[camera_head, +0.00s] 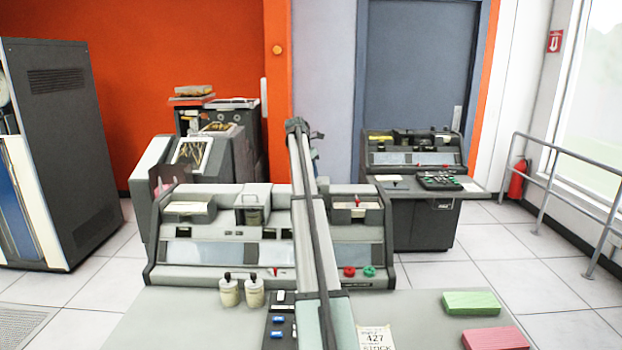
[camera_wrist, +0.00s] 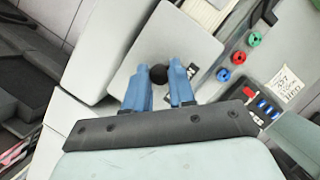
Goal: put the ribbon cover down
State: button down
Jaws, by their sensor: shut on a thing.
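In the wrist view my gripper (camera_wrist: 160,78) has its blue fingers closed on a round black knob. The fingers hide part of the plate's near edge. I cannot tell whether the plate rests on something or hangs just above it. In the head view my own arm stands in front of the grey keypunch machine (camera_head: 215,252), and I cannot make out the cover or the fingertips there.
Red and green knobs (camera_head: 359,271) sit right of my arm. Two cream bottles (camera_head: 242,291) stand on the desk to its left. A switch panel (camera_wrist: 265,104), a paper sign (camera_head: 375,338), a green card stack (camera_head: 470,302) and a pink one (camera_head: 495,338) are near. The desk's left part is clear.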

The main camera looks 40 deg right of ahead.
jog(key=shift+a+m+g, duration=0.1)
jog(key=shift+m+g, duration=0.4)
jog(key=shift+m, duration=0.7)
jog(key=m, duration=0.1)
jog(key=s+m+g, duration=0.1)
jog(key=shift+a+f+m, duration=0.15)
jog(key=shift+a+m, duration=0.15)
jog(key=shift+m, duration=0.1)
jog(key=s+a+f+m+g+y, duration=0.1)
jog(key=s+a+f+m+y, duration=0.15)
jog(key=s+f+m, duration=0.4)
jog(key=s+a+f+m+g+y, duration=0.1)
jog(key=s+a+f+m, duration=0.2)
jog(key=s, duration=0.6)
jog(key=s+d+f+m, duration=0.2)
jog(key=s+f, duration=0.4)
jog(key=s, duration=0.6)
jog(key=s+d+f+m, duration=0.1)
jog(key=s+d+f, duration=0.2)
jog(key=s+f, duration=0.65)
jog(key=shift+y, duration=0.45)
jog(key=shift+s+x, duration=0.15)
jog(key=shift+x, duration=1.6)
jog(key=shift+s+x, duration=0.1)
jog(key=shift+x, duration=1.65)
jog(key=shift+a+g, duration=0.15)
jog(key=shift+g, duration=0.15)
